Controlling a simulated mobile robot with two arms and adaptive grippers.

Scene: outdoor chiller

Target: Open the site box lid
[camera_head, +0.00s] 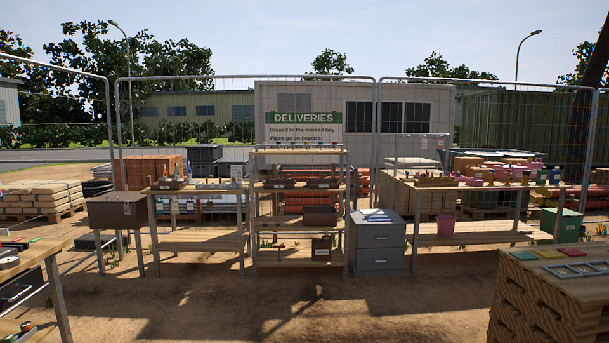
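A brown box on legs (117,213) stands at the left of the row of benches, with its top closed as far as I can tell. It looks like the site box, but I cannot read any label on it. A green box (560,227) on the ground at the far right also appears closed. Neither of my grippers is in view, and nothing shows touching either box.
Wooden benches (200,241) and a shelf unit (298,258) line the back. A grey drawer cabinet (377,246) stands beside the shelf. Bare sandy ground between is clear.

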